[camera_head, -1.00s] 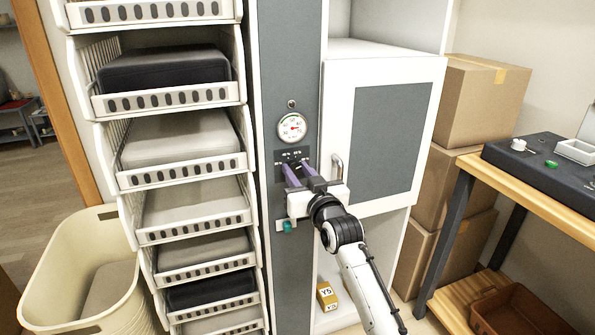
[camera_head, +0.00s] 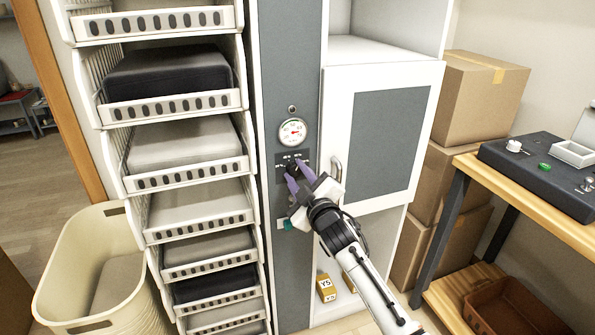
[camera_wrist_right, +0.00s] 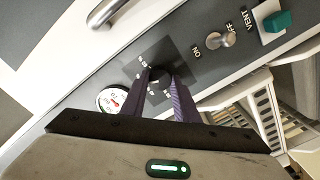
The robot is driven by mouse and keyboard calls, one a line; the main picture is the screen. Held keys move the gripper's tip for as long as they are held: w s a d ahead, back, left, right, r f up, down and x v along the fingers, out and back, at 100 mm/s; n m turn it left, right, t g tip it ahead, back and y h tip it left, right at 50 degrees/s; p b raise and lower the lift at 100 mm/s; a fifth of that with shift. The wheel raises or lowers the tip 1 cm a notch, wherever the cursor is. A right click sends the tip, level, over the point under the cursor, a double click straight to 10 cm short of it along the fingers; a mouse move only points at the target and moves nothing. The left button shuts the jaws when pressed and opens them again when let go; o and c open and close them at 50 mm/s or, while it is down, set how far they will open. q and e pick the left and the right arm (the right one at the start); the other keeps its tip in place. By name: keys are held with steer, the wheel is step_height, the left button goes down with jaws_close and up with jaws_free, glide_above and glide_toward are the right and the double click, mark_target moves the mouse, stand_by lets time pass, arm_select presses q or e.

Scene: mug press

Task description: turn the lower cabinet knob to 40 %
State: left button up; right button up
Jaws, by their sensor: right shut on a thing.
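The lower cabinet knob (camera_wrist_right: 158,78) is dark and round, on a black plate with small white markings on the grey cabinet panel (camera_head: 290,60). In the head view my right gripper (camera_head: 294,176) reaches it from below right and hides much of it. Its purple fingers are shut on the knob; in the right wrist view the fingers (camera_wrist_right: 162,88) stand on either side of it. The gripper is rolled at a tilt to the panel. A round white gauge (camera_head: 292,132) with a red needle sits just above the plate. My left gripper is not in view.
A small ON/OFF VENT switch (camera_wrist_right: 222,39) and a green button (camera_wrist_right: 277,22) sit on the panel below the knob. A white door with a metal handle (camera_head: 336,170) is close at right. Storage bins (camera_head: 190,180) stand at left.

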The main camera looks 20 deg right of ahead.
steer(key=n, duration=0.4)
steer(key=shift+n, duration=0.3)
steer(key=shift+n+p, duration=0.35)
steer(key=shift+n, duration=2.15)
steer(key=o, duration=1.1)
steer(key=shift+c, duration=0.2)
